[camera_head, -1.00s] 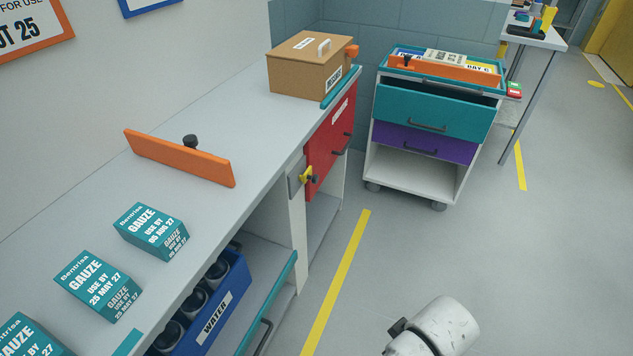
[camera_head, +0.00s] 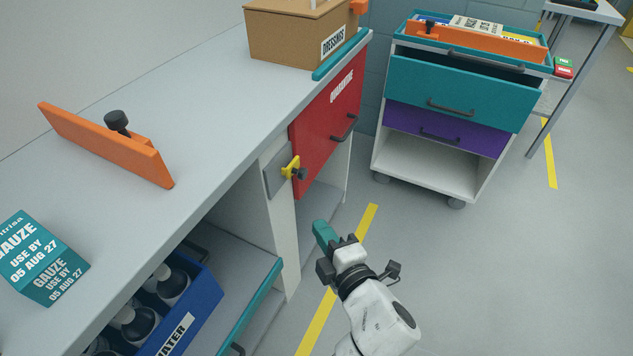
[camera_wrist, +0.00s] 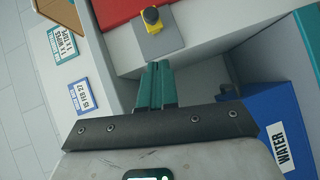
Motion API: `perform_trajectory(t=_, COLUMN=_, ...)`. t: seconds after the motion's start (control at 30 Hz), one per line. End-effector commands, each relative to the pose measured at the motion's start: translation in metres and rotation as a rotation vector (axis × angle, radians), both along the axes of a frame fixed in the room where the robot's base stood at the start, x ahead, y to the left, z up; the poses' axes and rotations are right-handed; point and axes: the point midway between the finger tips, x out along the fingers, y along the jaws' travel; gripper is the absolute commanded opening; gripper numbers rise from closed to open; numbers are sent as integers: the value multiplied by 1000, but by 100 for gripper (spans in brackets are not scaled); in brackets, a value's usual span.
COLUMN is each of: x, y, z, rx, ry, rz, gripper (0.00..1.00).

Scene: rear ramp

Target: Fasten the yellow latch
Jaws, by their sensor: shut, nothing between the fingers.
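The yellow latch (camera_head: 291,168) with its dark knob sits on a grey plate (camera_head: 276,171) at the end of the counter's front, beside the red drawer front (camera_head: 325,122) labelled quarantine. In the wrist view the yellow latch (camera_wrist: 151,16) shows near the top, just beyond my fingertips. My gripper (camera_head: 323,232) is in front of the counter, below and right of the latch in the head view. Its teal fingers (camera_wrist: 157,75) are together and empty, pointing toward the latch and apart from it.
A blue water crate (camera_head: 196,310) with bottles stands in the open bay at lower left. An orange board (camera_head: 105,143), a gauze box (camera_head: 38,262) and a dressings box (camera_head: 290,38) rest on the counter. A teal-and-purple drawer cart (camera_head: 450,105) stands behind; the floor at right is clear.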

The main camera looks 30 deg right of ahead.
Motion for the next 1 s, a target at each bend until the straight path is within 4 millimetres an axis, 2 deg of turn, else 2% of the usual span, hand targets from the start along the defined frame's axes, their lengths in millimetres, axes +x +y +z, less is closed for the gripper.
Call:
perform_trajectory(t=0.13, x=3, y=11, z=1, rx=-44, ry=-35, rz=40, gripper=0)
perform_trajectory(t=0.57, x=7, y=11, z=2, rx=-46, ry=-38, rz=42, gripper=0)
perform_trajectory(t=0.77, x=33, y=11, z=0, rx=-45, ry=-40, rz=42, gripper=0)
perform_trajectory(t=1.0, x=80, y=11, z=-6, rx=-45, ry=-40, rz=41, gripper=0)
